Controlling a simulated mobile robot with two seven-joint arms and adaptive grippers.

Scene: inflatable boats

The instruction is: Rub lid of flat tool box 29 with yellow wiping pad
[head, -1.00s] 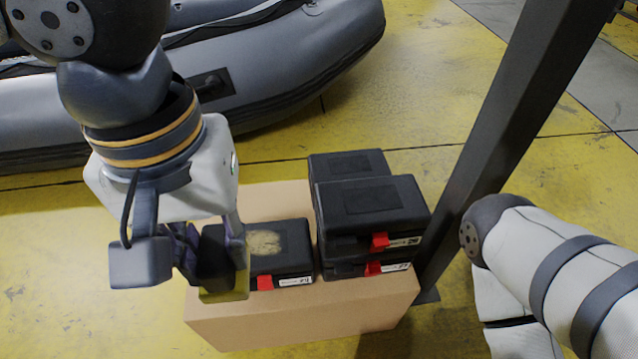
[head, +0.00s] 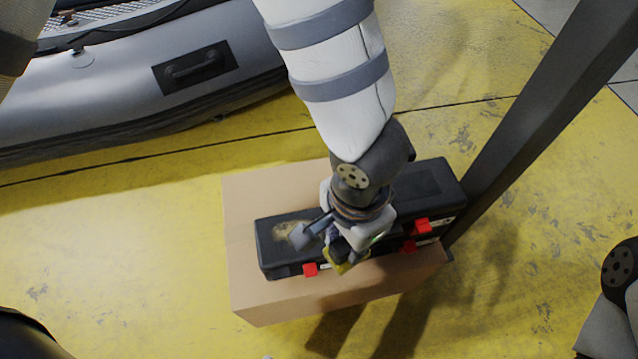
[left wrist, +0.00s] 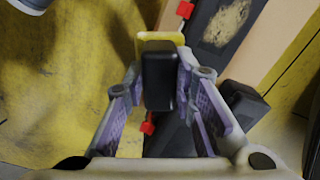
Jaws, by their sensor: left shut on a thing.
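The flat tool box (head: 275,255) is black with a red latch and lies on the cardboard box, left of a stack of similar black boxes. Its number is not readable now. A pale dusty patch (head: 290,230) marks its lid; the patch also shows in the left wrist view (left wrist: 227,22). My left gripper (head: 346,243) is shut on the black handle (left wrist: 159,78) of the yellow wiping pad (left wrist: 163,37). The pad (head: 342,258) is near the tool box's right front corner, beside the patch; I cannot tell whether it touches anything. My right gripper is out of view.
The stacked black boxes (head: 430,188) stand on the right of the cardboard box (head: 290,300), partly hidden by my left arm. A dark post (head: 540,115) rises just right of them. A grey inflatable boat (head: 130,90) lies behind. Yellow floor is clear at left.

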